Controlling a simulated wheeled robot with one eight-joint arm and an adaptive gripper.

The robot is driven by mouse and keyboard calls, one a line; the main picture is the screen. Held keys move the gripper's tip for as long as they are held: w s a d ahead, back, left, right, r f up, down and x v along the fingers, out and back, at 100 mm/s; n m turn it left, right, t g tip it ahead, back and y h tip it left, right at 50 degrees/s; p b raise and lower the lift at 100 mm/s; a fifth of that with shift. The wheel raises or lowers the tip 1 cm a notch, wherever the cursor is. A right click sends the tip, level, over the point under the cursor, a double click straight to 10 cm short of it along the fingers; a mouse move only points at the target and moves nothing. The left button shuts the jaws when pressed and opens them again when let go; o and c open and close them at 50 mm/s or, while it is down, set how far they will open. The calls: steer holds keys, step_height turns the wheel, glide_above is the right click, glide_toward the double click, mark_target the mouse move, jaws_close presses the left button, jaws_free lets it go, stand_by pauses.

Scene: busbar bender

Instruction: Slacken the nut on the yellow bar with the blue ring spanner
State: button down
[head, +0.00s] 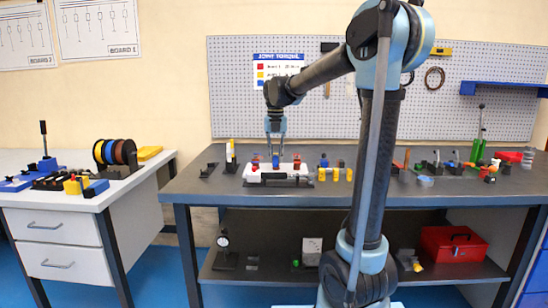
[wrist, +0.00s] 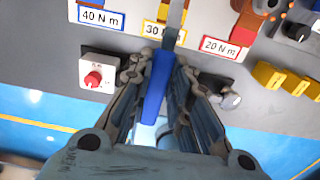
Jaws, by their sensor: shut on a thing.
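My gripper (head: 275,150) points down over the bench. In the wrist view its two fingers (wrist: 165,90) are closed on the blue ring spanner (wrist: 157,85). The spanner's blue shank runs away from me between the fingers, and its dark far end reaches past the "30 N m" label. The yellow bar (wrist: 172,9) shows only in part at the top of the wrist view, behind that far end. Its nut is hidden or outside the frame, so I cannot tell whether the ring is around it. The blue bar (wrist: 97,3) is left and the red bar (wrist: 243,33) right.
A white box with a red knob (wrist: 93,79) stands left of the fingers. Yellow blocks (wrist: 268,76) stand to the right. Clamps and small tools (head: 455,165) crowd the bench's right side. A pegboard (head: 235,90) stands behind; the front edge strip (head: 260,199) is clear.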

stand_by(0.3)
steer(key=shift+d+n, duration=0.55)
steer(key=shift+n, duration=0.05)
steer(key=shift+d+n, duration=0.45)
steer(key=shift+n, duration=0.15)
steer(key=shift+r, duration=2.5)
steer(key=shift+w, duration=0.1)
